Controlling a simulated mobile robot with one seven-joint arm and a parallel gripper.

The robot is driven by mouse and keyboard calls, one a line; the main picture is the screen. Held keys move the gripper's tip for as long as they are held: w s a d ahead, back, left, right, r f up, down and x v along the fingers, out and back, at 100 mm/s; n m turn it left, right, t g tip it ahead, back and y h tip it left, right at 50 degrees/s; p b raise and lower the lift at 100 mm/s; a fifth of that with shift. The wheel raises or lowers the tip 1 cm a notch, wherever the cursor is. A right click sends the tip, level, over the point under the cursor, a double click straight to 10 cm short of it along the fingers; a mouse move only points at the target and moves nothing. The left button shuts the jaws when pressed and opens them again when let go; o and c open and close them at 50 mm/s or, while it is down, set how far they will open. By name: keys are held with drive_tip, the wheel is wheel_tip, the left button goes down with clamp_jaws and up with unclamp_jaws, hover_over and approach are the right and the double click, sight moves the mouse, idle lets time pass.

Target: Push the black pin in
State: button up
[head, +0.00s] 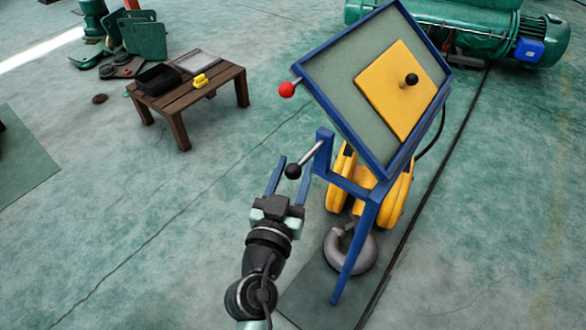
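The black pin is a metal rod with a black ball knob (292,171), sticking out to the lower left from the blue stand. My gripper (294,166) is at the end of my arm in the lower middle of the head view. Its two blue fingers are spread, with the black knob between them in the picture. Gaps show on both sides of the knob, and I see no contact. I cannot tell how far the knob lies from the fingers in depth. The pin's far end is hidden at the stand's blue bracket (324,143).
A tilted blue-framed panel (335,90) carries a red-knobbed pin (287,90) and a yellow plate (385,95) with another black knob (411,80). A yellow hook block with a grey hook (362,255) stands below. A wooden table (190,95) is at left; open floor lies between.

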drive_tip(key=shift+a, duration=0.1)
clamp_jaws()
drive_tip(key=shift+a, duration=0.2)
idle(0.8)
